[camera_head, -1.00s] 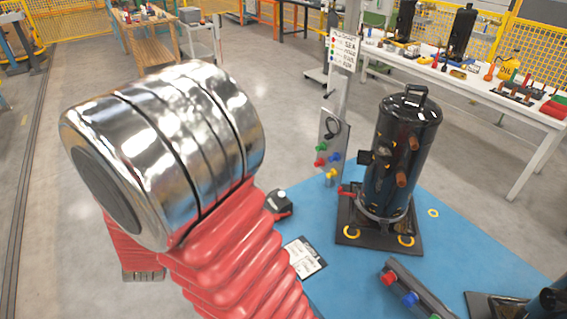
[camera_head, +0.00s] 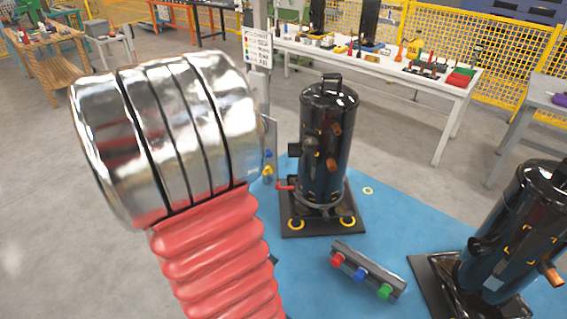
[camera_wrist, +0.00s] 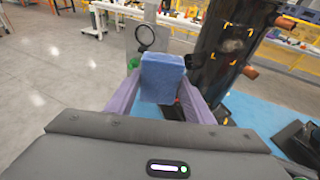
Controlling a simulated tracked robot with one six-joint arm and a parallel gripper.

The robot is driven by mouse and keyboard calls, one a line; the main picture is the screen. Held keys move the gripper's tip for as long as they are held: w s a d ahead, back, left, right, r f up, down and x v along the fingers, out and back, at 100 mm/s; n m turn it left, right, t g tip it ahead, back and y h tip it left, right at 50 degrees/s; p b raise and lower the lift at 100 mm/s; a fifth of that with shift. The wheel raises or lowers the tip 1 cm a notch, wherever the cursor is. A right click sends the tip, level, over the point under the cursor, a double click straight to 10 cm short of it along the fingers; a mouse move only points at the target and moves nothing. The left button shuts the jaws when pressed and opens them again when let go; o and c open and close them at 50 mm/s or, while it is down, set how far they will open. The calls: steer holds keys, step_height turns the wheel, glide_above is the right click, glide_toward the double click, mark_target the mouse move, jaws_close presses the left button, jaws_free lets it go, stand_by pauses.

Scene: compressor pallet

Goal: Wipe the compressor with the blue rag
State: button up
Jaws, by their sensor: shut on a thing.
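The dark, shiny compressor (camera_head: 326,130) stands upright on a black base in the middle of the head view. Copper stubs stick out of its side. In the wrist view its side (camera_wrist: 232,50) fills the upper right, with a dull smudge (camera_wrist: 233,45) inside yellow corner marks. My gripper (camera_wrist: 161,78) is shut on the folded blue rag (camera_wrist: 160,82), which sits between its purple fingers. The rag appears to the left of the compressor; I cannot tell whether they touch. My arm hides gripper and rag in the head view.
A second dark compressor (camera_head: 515,235) stands at the right on the blue mat (camera_head: 400,225). A black bar with coloured knobs (camera_head: 367,270) lies between the two. A sign (camera_head: 257,48) on a post stands behind my arm. A white table (camera_head: 440,85) with tools is behind.

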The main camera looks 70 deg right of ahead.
steer(key=s+d+m+g, duration=0.1)
steer(key=s+m+g, duration=0.1)
steer(key=s, duration=0.4)
steer(key=s+d+m+g+y, duration=0.1)
steer(key=s+d+m+g, duration=0.1)
steer(key=s, duration=0.5)
steer(key=shift+d+r+g, duration=0.3)
steer(key=shift+r+g, duration=0.1)
steer(key=shift+d, duration=0.1)
steer(key=shift+s+d, duration=0.35)
steer(key=shift+d, duration=0.55)
steer(key=shift+s+d, duration=0.4)
steer(key=shift+d, duration=0.5)
steer(key=shift+s+d, duration=0.35)
steer(key=shift+d, duration=0.55)
steer(key=shift+s+d, duration=0.35)
steer(key=shift+d, duration=0.5)
steer(key=shift+a+r, duration=0.1)
steer(key=shift+r, duration=1.9)
